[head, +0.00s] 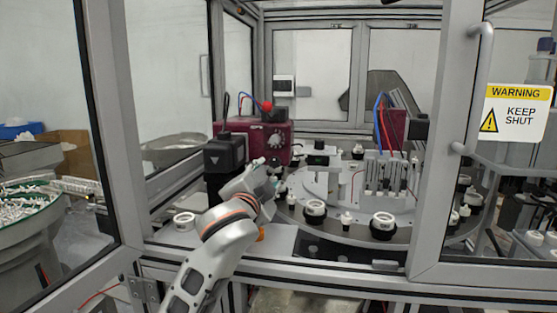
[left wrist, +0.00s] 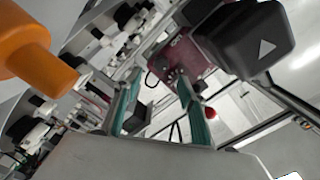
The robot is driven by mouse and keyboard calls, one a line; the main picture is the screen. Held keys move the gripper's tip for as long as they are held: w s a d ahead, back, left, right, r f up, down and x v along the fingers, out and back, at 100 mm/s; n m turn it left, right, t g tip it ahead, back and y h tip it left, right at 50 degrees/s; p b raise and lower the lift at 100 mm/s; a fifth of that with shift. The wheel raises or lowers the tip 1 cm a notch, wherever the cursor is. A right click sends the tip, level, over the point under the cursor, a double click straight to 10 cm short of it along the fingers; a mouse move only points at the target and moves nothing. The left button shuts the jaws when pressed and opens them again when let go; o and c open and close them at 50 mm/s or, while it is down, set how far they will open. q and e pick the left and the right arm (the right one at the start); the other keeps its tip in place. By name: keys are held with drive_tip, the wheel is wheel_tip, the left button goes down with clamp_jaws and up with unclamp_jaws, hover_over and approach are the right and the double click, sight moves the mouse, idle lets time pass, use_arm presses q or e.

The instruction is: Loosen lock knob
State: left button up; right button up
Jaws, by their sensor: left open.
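A dark red box (head: 258,135) at the back of the cell carries a round dial knob (head: 277,140) with pale markings on its front. I cannot tell for sure that this is the lock knob. My left gripper (head: 272,177) is in front of and below the box, apart from it. In the left wrist view its two teal fingers (left wrist: 157,85) are spread with nothing between them. The red box (left wrist: 180,58) and its dial (left wrist: 172,76) show beyond the fingertips. The arm hides part of the area below. My right gripper is not in view.
A black block (head: 224,152) stands left of the gripper. A rotary table (head: 340,232) with several fixtures lies to the right. An orange cylinder (left wrist: 38,58) is close in the left wrist view. Door frames (head: 447,150) border the opening.

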sight(274, 163)
use_arm(q)
drive_tip(key=w, duration=0.3)
drive_tip(key=w+d+p, duration=0.1)
drive_tip(key=w, duration=0.2)
drive_tip(key=shift+w+d+r, duration=0.15)
drive_tip(key=shift+w+d, duration=0.05)
drive_tip(key=shift+w, duration=0.15)
drive_tip(key=shift+w+d, duration=0.1)
drive_tip(key=shift+w, duration=0.5)
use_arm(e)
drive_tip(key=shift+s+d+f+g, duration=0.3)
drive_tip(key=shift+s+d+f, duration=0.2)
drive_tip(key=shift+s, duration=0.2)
use_arm(q)
drive_tip(key=shift+c, duration=0.4)
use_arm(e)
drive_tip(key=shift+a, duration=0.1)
use_arm(q)
drive_tip(key=c, duration=1)
